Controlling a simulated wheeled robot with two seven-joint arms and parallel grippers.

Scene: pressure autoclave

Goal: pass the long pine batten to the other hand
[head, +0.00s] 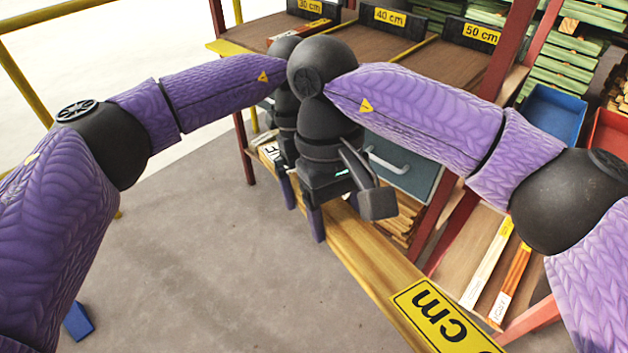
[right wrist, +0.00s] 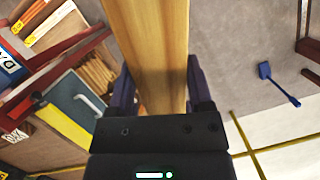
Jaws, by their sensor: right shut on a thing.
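The long pine batten (head: 362,240) runs from mid-picture down to the lower right in the head view. It carries a yellow "cm" label at its near end and a white label at its far end. My right gripper (head: 325,208) is shut on it; in the right wrist view the batten (right wrist: 146,45) passes between the two fingers (right wrist: 160,95). My left gripper (head: 287,190) is just behind the right one, at the batten's far part. One dark finger shows beside the batten. The rest is mostly hidden, so its opening and any contact are unclear.
A rack with a brown shelf (head: 355,38) and red posts stands behind the batten. A teal box (head: 405,170) with a handle is close behind my right gripper. A blue bin (head: 553,112) and a red bin (head: 608,135) are at right. The grey floor (head: 200,260) at left is mostly open.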

